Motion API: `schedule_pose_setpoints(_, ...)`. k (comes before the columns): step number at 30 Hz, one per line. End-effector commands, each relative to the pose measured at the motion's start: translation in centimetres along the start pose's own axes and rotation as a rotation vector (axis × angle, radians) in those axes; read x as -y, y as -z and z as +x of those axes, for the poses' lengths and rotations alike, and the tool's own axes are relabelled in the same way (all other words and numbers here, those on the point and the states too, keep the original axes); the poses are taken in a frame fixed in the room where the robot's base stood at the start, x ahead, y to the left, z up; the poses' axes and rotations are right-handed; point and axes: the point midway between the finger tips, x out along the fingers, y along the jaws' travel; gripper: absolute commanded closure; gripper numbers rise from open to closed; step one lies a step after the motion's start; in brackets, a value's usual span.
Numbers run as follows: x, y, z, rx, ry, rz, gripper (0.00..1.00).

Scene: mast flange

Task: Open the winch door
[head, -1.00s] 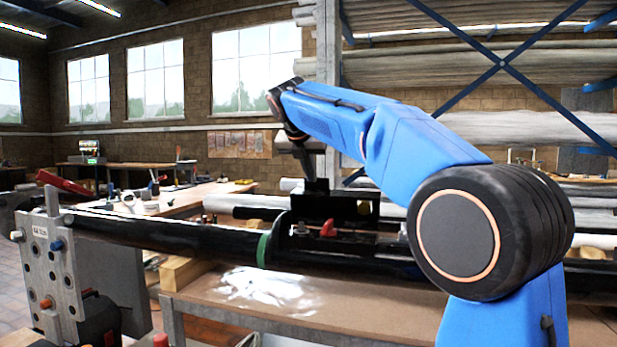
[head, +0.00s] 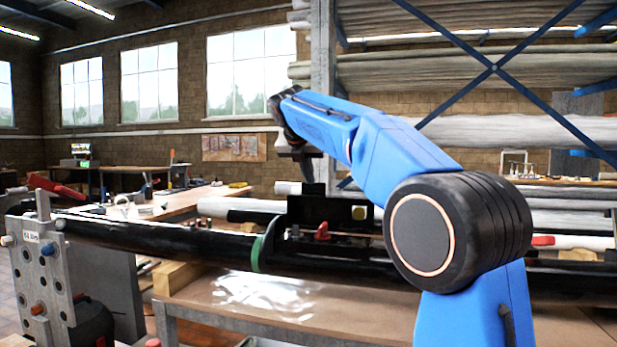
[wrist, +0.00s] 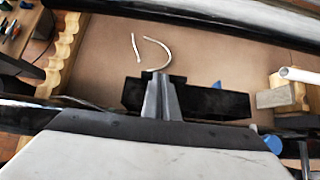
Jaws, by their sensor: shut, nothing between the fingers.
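A long black mast tube (head: 175,238) with a green band (head: 257,253) lies across the head view. Right of the band, a black upright panel (head: 335,208) with a small yellow piece (head: 359,213) stands above the tube. It looks like the winch door standing raised, but I cannot tell for sure. A red part (head: 322,231) sits low in front of it. My gripper (head: 310,182) points down at the panel's top left. In the wrist view my gripper's shut fingers (wrist: 161,92) overlap a black block (wrist: 215,102), probably this panel; contact cannot be told.
A metal plate stand (head: 38,270) is at the tube's left end. A brown workbench (head: 235,320) runs beneath, with wooden notched supports (wrist: 62,55) and a curved white cord (wrist: 155,50). Racks of long tubes (head: 450,75) stand behind. There is free air above the tube's left part.

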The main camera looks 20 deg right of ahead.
Motion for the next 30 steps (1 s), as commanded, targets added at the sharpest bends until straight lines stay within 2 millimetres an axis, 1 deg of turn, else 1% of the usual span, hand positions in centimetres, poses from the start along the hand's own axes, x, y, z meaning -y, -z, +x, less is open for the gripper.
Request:
schedule_pose_setpoints(10,0.0,0.0,0.0,0.000,0.000,0.000,1.00)
schedule_pose_setpoints(14,-0.1,0.0,-0.5,0.001,-0.001,0.000,1.00)
schedule_pose_setpoints(17,-0.1,0.0,-1.7,0.001,-0.002,0.000,1.00)
schedule_pose_setpoints(20,-0.1,0.0,-3.4,0.002,-0.003,0.000,1.00)
schedule_pose_setpoints(30,-0.1,0.0,-10.1,0.002,-0.003,0.000,1.00)
